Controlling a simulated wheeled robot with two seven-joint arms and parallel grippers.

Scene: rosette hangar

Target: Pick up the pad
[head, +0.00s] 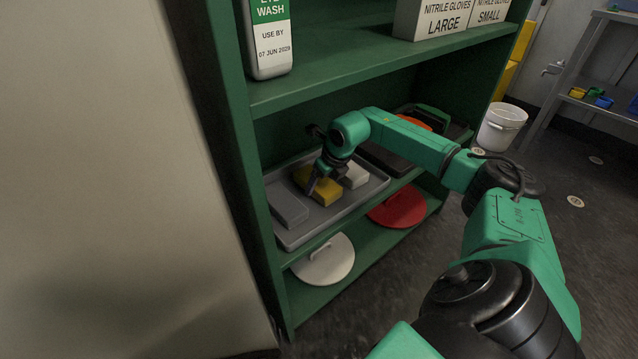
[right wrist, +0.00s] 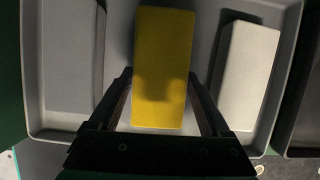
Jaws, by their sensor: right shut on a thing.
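A yellow pad (head: 326,194) lies in a grey tray (head: 378,185) on a shelf, between a grey pad (head: 289,209) and a whitish pad (head: 354,175). My right gripper (head: 319,179) reaches down to the yellow pad from above. In the right wrist view its two fingers (right wrist: 161,82) stand along both long sides of the yellow pad (right wrist: 163,50), shut on it. The grey pad (right wrist: 68,55) is to the left and the whitish pad (right wrist: 248,72) to the right, both apart from the fingers. Whether the yellow pad is off the tray I cannot tell. My left gripper is out of view.
The green shelf board (head: 330,75) above carries an eye wash bottle (head: 269,40) and glove boxes (head: 440,18). A dark tray with orange and green things is right of the grey tray. A white disc (head: 324,260) and red disc (head: 398,207) are below. A white bucket (head: 501,128) stands right.

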